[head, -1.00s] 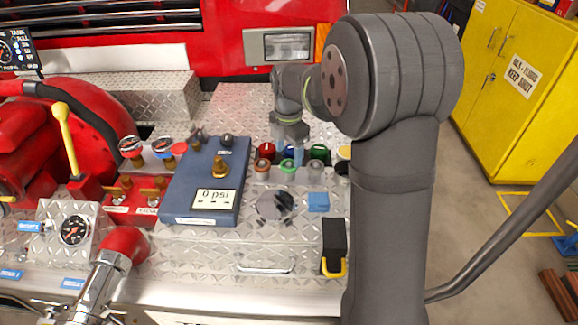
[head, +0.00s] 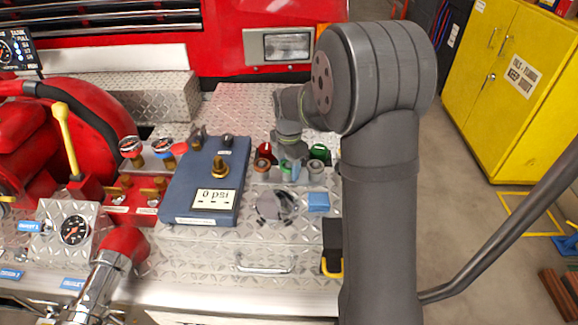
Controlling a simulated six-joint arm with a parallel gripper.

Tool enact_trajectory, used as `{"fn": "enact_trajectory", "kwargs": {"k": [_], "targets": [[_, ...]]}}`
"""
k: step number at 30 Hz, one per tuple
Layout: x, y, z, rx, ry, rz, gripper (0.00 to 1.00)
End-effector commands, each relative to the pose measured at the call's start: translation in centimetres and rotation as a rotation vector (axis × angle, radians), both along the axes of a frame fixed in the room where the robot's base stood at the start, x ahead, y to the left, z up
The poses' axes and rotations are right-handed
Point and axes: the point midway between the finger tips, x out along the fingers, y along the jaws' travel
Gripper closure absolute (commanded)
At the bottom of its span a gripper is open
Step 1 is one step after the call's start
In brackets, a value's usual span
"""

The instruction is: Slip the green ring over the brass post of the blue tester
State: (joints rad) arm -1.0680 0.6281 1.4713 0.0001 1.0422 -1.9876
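The blue tester (head: 188,187) lies on the diamond-plate deck left of centre, with a display reading 0 psi. Its brass post (head: 219,168) stands upright and bare on its upper face. The green ring (head: 286,165) shows as a small patch of green on a short grey stand, right of the tester. My gripper (head: 291,165) points down at the green ring, its fingertips level with it. The fingers partly hide the ring, and I cannot tell whether they touch or grip it.
An orange-topped stand (head: 262,164) is close left of my gripper, a pale stand (head: 315,173) close right. Red (head: 265,150) and green (head: 320,152) caps stand behind. A blue block (head: 318,202) and a round grey plate (head: 270,206) lie in front.

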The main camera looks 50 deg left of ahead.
Motion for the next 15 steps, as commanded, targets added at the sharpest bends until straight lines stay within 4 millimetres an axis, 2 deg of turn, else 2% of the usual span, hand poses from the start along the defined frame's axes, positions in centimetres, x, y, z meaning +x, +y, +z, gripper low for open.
{"fn": "enact_trajectory", "kwargs": {"k": [7,15], "targets": [[0.0,0.0,0.2,0.000,0.000,0.000,0.68],[0.0,0.0,1.6,0.002,-0.001,0.000,0.68]]}}
